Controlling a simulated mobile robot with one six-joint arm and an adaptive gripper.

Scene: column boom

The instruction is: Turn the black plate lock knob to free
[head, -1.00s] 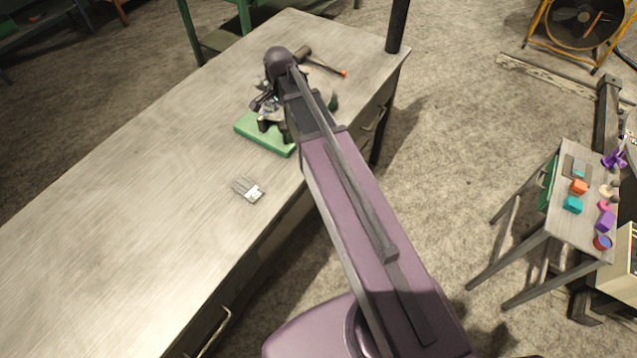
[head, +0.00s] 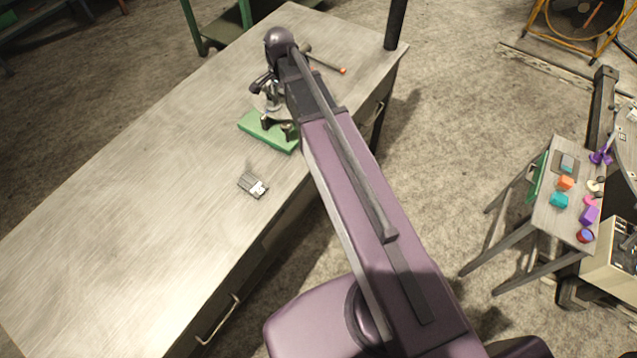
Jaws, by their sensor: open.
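A green base (head: 268,133) lies on the grey workbench, partly under the end of my arm. Dark and metallic parts stand on it. I cannot make out the black plate lock knob, as my wrist and gripper cover that area. My gripper (head: 268,100) is over the green base, small in the view and partly hidden by my own arm. Its jaws are open, and I see nothing held in them. Whether it touches anything on the base cannot be told.
The workbench (head: 140,200) is mostly bare. A flat brush-like tool (head: 253,186) lies in front of the green base. A hammer-like tool with an orange tip (head: 328,64) lies behind my wrist. A small table (head: 548,222) with several coloured objects stands at the right.

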